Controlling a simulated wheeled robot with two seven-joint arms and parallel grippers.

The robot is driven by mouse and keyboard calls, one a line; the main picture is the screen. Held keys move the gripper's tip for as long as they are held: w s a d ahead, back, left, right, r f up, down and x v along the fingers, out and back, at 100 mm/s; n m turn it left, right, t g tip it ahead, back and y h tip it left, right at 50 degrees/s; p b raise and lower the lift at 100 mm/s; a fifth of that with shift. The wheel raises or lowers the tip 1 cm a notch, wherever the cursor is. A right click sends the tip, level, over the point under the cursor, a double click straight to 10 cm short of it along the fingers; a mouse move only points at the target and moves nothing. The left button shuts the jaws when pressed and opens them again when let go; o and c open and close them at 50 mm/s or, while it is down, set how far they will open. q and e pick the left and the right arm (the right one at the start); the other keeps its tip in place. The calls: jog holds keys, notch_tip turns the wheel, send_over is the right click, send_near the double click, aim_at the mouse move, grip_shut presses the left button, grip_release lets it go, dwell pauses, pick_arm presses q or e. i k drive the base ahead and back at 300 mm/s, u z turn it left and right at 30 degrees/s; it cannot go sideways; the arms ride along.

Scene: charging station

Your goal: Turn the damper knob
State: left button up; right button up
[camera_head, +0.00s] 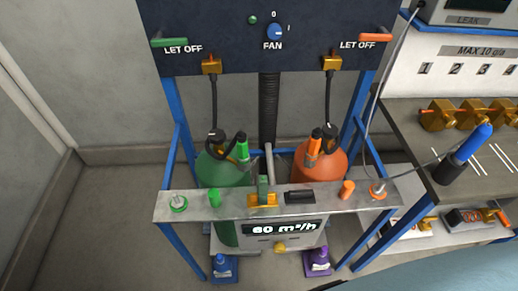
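No label in the camera_head view names a damper knob, so I cannot tell for certain which control it is. A small yellow knob (280,247) sits on the box below a display (285,228) reading 60 m³/h. A blue round FAN knob (274,32) is on the dark upper panel. A brass fitting with a green handle (263,192) stands on the grey shelf above the display. Neither of my grippers is in view, and nothing touches these controls.
A green cylinder (225,172) and an orange cylinder (320,165) stand behind the grey shelf (330,207). LET OFF handles, green (169,42) and orange (376,37), flank the panel. A bench (440,178) with brass fittings and a blue-handled tool (468,152) stands right. Floor at left is clear.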

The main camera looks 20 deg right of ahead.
aim_at(280, 248)
jog(key=u, duration=0.15)
jog(key=k, duration=0.7)
jog(key=z, duration=0.8)
jog(key=i, duration=0.4)
jog(key=u, duration=0.6)
jog(key=k, duration=0.55)
jog(key=z, duration=0.45)
